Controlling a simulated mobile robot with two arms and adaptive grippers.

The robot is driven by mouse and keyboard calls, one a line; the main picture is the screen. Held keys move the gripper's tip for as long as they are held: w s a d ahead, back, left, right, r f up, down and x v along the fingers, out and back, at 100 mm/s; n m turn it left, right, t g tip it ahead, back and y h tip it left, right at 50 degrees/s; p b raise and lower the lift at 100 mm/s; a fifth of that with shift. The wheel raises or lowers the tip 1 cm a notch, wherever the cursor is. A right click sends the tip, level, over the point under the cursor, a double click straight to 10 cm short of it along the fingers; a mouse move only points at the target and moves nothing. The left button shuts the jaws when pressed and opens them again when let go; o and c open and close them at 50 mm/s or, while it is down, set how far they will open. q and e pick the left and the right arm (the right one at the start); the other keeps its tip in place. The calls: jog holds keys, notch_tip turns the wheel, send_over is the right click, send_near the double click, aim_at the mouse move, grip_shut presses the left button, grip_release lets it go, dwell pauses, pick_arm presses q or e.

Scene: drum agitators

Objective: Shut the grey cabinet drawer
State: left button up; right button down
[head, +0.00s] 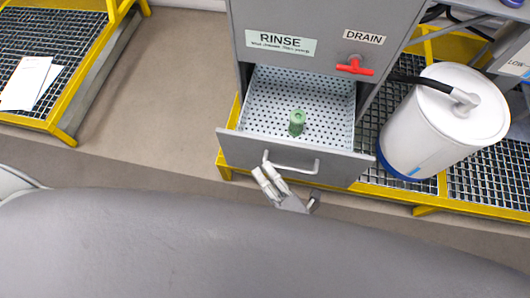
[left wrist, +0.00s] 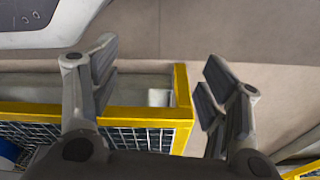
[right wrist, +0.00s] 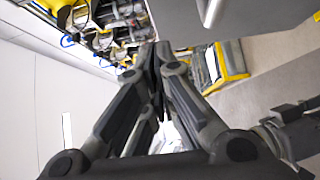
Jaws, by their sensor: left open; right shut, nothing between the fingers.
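The grey cabinet (head: 325,22) has its drawer pulled out, with the grey front panel (head: 235,148) standing away from the body. The drawer has a perforated white inside and a silver bar handle (head: 292,168). My right gripper (head: 266,176) is at the handle's left end, shut and empty; contact is unclear. The right wrist view shows its closed fingers (right wrist: 157,58) beside the drawer front (right wrist: 245,20) and part of the handle (right wrist: 210,10). My left gripper (left wrist: 158,78) is open and empty in the left wrist view, above the floor and a yellow-edged platform.
A green bottle-like object (head: 297,122) stands in the drawer. A red valve handle (head: 354,65) is above the drawer's right side. A white drum (head: 440,120) stands on yellow-framed grating to the right. Another grated platform (head: 75,85) is at left, with bare floor (head: 165,95) between.

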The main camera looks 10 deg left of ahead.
aim_at(254, 140)
jog(key=w, duration=0.2)
jog(key=w+a, duration=0.1)
jog(key=shift+w, duration=0.95)
pick_arm(q)
jog(key=shift+w+r, duration=0.35)
jog(key=shift+r, duration=0.05)
